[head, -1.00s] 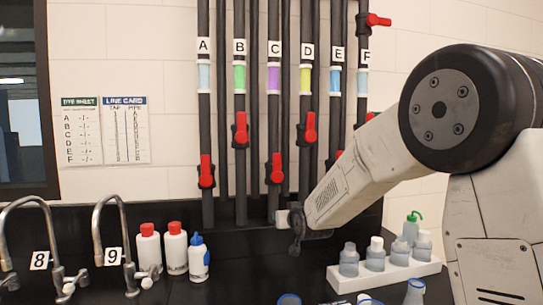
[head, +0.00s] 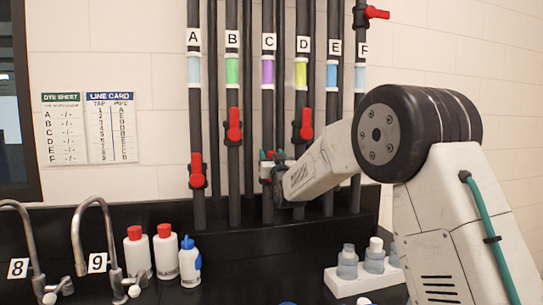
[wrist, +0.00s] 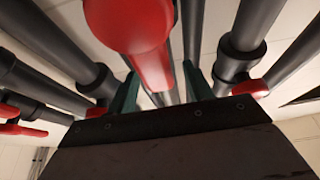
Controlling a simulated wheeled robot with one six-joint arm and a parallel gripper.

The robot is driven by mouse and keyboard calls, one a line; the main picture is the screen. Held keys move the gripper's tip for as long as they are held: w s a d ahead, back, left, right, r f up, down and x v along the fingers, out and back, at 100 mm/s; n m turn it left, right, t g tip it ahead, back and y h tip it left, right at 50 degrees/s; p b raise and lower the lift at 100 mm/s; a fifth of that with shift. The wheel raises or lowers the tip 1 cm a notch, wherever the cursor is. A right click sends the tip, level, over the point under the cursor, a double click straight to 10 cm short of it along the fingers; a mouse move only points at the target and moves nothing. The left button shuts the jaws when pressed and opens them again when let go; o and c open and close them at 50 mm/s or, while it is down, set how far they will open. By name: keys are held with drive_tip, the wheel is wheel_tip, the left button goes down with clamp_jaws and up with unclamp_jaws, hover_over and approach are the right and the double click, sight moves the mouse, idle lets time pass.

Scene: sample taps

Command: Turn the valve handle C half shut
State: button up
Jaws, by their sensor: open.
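Pipe C (head: 268,110) carries a purple band and the label C (head: 268,41). Its red valve handle C is mostly hidden behind my gripper in the head view. In the wrist view a large red handle (wrist: 151,68), which I take to be handle C, is close up and reaches toward the space between my green fingers. My gripper (head: 271,155) is at pipe C at handle height. Its fingers are spread apart in the wrist view (wrist: 161,92), one on each side of the handle's end. I cannot tell whether they touch it.
Red handles A (head: 197,171), B (head: 234,125) and D (head: 304,123) point up along neighbouring pipes, close on both sides. White bottles (head: 166,252) and curved taps (head: 92,235) stand at left; a bottle rack (head: 345,284) stands below my arm.

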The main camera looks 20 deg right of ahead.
drive_tip(key=shift+w+r, duration=0.1)
drive_tip(key=shift+w, duration=0.2)
clamp_jaws()
drive_tip(key=shift+a, duration=0.1)
drive_tip(key=shift+a+f+n+g+y, duration=0.35)
drive_tip(key=shift+a+n+y, duration=0.55)
drive_tip(key=shift+n, duration=1.2)
drive_tip(key=shift+a+f+n+g+y, duration=0.4)
drive_tip(key=shift+a+n+y, duration=0.5)
drive_tip(key=shift+n, duration=1.2)
drive_tip(key=shift+a+f+n+g+y, duration=0.35)
drive_tip(key=shift+a+n+y, duration=0.55)
drive_tip(key=shift+n, duration=1.2)
drive_tip(key=shift+d, duration=0.15)
